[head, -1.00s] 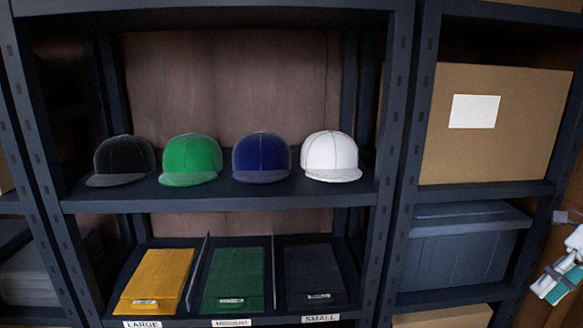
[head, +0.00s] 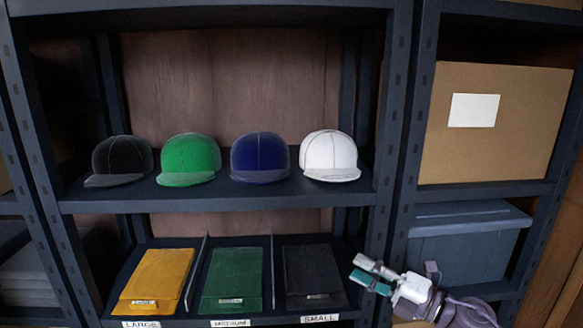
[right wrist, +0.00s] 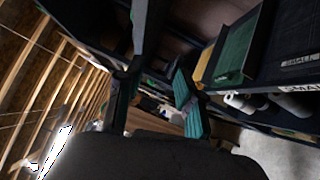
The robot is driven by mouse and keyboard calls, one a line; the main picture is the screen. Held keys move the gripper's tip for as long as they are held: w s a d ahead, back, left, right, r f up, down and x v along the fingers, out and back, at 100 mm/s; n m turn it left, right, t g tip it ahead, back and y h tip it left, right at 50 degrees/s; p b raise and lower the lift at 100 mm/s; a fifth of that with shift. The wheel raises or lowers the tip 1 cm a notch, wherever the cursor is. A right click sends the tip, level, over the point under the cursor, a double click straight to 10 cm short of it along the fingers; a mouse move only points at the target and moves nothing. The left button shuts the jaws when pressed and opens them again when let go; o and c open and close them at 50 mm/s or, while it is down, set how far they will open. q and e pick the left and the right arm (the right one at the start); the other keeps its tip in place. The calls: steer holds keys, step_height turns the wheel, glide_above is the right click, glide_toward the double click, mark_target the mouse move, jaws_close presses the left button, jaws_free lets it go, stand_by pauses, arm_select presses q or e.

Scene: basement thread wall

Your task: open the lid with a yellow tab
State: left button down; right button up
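No lid with a yellow tab shows in either view. A blue-grey bin (head: 462,245) with a closed lid (head: 470,212) stands on the right-hand shelf unit, and I see no yellow tab on it. My right gripper (head: 361,269) is in front of the shelf post, right of the SMALL compartment and left of the bin. Its two teal-padded fingers are apart with nothing between them. The right wrist view also shows the open gripper (right wrist: 153,90), with the fingers on either side of an empty gap. My left gripper is not in view.
Black (head: 122,160), green (head: 190,158), blue (head: 260,157) and white (head: 329,156) caps sit on the upper shelf. Yellow (head: 158,275), green (head: 232,275) and black (head: 312,272) folded items lie below. A cardboard box (head: 497,140) stands above the bin.

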steer(key=s+d+f+m+t+h, duration=0.1)
steer(key=s+d+f+m+h, duration=0.2)
steer(key=s+f+m+h, duration=0.75)
steer(key=s+d+f+m+t+h, duration=0.15)
steer(key=d+f+m+h, duration=0.4)
steer(key=m, duration=0.95)
steer(key=s+a+f+m+g, duration=0.15)
steer(key=s+f+g, duration=0.35)
steer(key=s, duration=0.6)
steer(key=s+a+f+m+g, duration=0.15)
steer(key=s+f+g, duration=0.35)
steer(key=s, duration=0.6)
step_height(320, 180, down, 28)
steer(key=s+f+g+b, duration=0.1)
steer(key=s+g, duration=0.1)
steer(key=s+d+f+b, duration=0.1)
steer(key=s+d+f, duration=0.2)
steer(key=s+f, duration=1.2)
steer(key=shift+s+g, duration=0.35)
steer(key=shift+s, duration=0.15)
